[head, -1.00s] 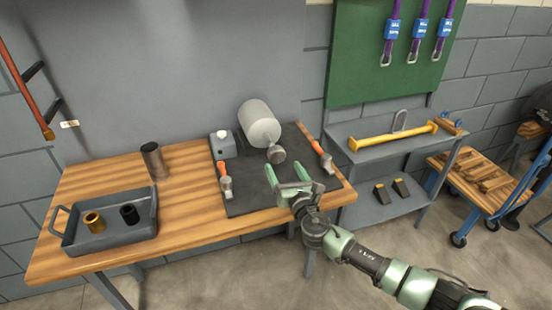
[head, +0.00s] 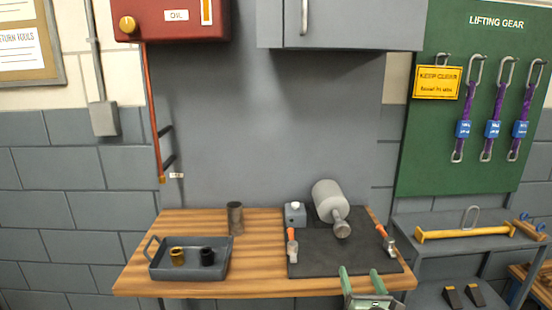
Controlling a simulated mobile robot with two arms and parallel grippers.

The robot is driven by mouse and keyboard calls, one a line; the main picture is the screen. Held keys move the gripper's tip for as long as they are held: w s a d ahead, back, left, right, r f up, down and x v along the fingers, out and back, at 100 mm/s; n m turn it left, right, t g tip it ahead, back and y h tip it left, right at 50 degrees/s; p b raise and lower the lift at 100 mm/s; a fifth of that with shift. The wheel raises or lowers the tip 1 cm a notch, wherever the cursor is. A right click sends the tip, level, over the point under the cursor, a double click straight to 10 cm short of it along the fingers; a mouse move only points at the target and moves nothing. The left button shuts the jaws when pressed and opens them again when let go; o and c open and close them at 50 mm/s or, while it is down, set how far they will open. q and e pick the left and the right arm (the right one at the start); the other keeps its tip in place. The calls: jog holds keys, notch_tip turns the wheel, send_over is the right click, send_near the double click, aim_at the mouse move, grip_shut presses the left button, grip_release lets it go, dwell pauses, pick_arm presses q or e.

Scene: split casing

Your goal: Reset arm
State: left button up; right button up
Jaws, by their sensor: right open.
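My right gripper (head: 364,283) shows at the bottom of the head view, at the front edge of the black mat (head: 312,262). Its two green fingers are apart with nothing between them. Most of my right arm is below the picture. My left gripper is not in view. On the mat lies a grey cylindrical casing (head: 329,197) with a narrower round end towards me. A small grey block with a white top (head: 295,214) stands beside it. Orange-handled clamps lie at the mat's left (head: 292,245) and right (head: 386,240) sides, apart from the gripper.
On the wooden table (head: 190,219) stand a dark metal cylinder (head: 235,218) and a grey tray (head: 160,272) holding a brass bushing (head: 177,256) and a black bushing (head: 207,256). A grey shelf (head: 410,225) with a yellow bar (head: 465,233) stands at right. A wall cabinet (head: 345,25) hangs above.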

jog(key=s+d+f+m+g, duration=0.1)
jog(key=s+f+m+g, duration=0.15)
jog(key=f, duration=0.55)
jog(key=s+d+f+m+g+h, duration=0.15)
jog(key=s+f+m, duration=0.25)
jog(key=f, duration=0.4)
jog(key=s+d+f+m+g, duration=0.2)
jog(key=s+f+m, duration=0.15)
jog(key=f, duration=0.45)
jog(key=s+f+m+g, duration=0.4)
jog(key=s+f+m, duration=0.3)
jog(key=s+f, duration=0.65)
jog(key=s+a+f+m+g, duration=0.1)
jog(key=s+f+m, duration=0.4)
jog(key=s, duration=0.7)
jog(key=s+a+f+m+g+y, duration=0.1)
jog(key=s+f+m+g, duration=0.2)
jog(key=s, duration=1)
jog(key=s+a+f+m+g, duration=0.1)
jog(key=s+f+m+g, duration=0.2)
jog(key=s, duration=1)
notch_tip(320, 180, down, 6)
jog(key=m, duration=0.3)
jog(key=shift+s+a+m, duration=0.15)
jog(key=shift+a+m, duration=0.25)
jog(key=shift+r+y, duration=0.1)
jog(key=shift+y, duration=0.15)
